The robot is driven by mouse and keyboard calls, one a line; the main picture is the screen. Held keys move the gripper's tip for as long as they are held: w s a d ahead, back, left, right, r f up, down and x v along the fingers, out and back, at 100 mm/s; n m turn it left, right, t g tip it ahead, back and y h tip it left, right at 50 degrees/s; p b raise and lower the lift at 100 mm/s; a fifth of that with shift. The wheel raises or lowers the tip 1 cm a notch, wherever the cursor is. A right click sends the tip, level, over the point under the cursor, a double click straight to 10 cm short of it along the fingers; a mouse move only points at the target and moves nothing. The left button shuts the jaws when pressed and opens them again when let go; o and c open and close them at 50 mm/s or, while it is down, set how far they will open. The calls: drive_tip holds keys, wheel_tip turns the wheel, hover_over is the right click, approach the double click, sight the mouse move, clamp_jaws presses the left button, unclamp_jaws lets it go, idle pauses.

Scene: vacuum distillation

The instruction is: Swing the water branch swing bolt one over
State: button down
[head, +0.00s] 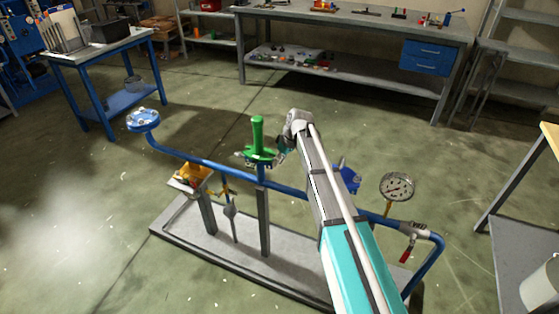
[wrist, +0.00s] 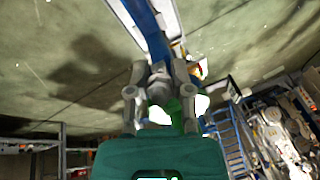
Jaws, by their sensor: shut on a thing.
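The blue pipe rig carries a green branch (head: 257,135), an upright green cylinder on a flange with small grey bolts (head: 240,155) at its left side. My gripper (head: 281,150) is at the right edge of this green flange, reaching in from the right. In the wrist view my gripper (wrist: 160,98) has its fingers close together at the rig, with green (wrist: 184,115) showing behind them. It is shut on a small part there, which looks like a swing bolt but is mostly hidden by the fingers. I cannot tell the bolt's angle.
The blue pipe (head: 215,166) runs across the rig, with a blue flange (head: 143,120) at its left end. A yellow part (head: 194,174), a blue valve (head: 350,178) and a gauge (head: 397,187) are nearby. The rig stands on a grey base plate (head: 190,228); open floor surrounds it.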

drive_tip(key=c, duration=0.7)
unclamp_jaws()
drive_tip(key=shift+c, duration=0.2)
drive_tip(key=shift+s+d+f+y+b, duration=0.15)
drive_tip(key=shift+f+y+b, duration=0.1)
drive_tip(key=shift+y+b, duration=0.25)
drive_tip(key=shift+f, duration=0.1)
drive_tip(key=p+v, duration=1.2)
drive_tip(key=v, duration=0.2)
drive_tip(key=shift+s, duration=0.25)
drive_tip(key=shift+d, duration=0.15)
